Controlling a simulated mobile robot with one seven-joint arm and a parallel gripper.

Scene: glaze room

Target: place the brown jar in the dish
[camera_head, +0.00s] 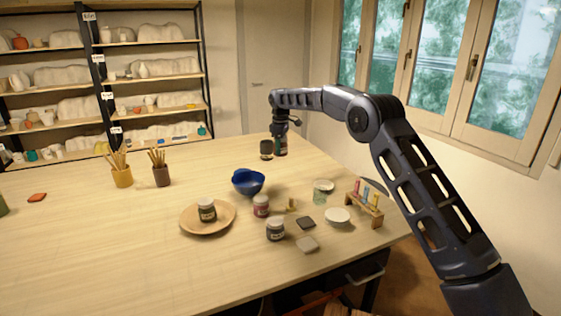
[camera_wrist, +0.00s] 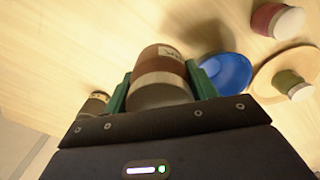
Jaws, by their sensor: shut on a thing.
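My gripper (camera_head: 281,148) is at the far end of the table, pointing down. In the wrist view its green fingers (camera_wrist: 160,88) are shut on the brown jar (camera_wrist: 163,66), which has a pale lid and a label. The fingers mostly hide this jar in the head view, and I cannot tell whether it touches the table. A round wooden dish (camera_head: 224,226) lies nearer, at the left, with a dark jar (camera_head: 207,212) standing on it. The dish also shows at the right of the wrist view (camera_wrist: 264,85).
A dark jar (camera_head: 266,150) stands close left of my gripper. A blue bowl (camera_head: 248,182), a reddish jar (camera_head: 261,207) and another dark jar (camera_head: 275,231) stand near the dish. Brush pots (camera_head: 122,178) are at the left, and a vial rack (camera_head: 364,210) is at the right.

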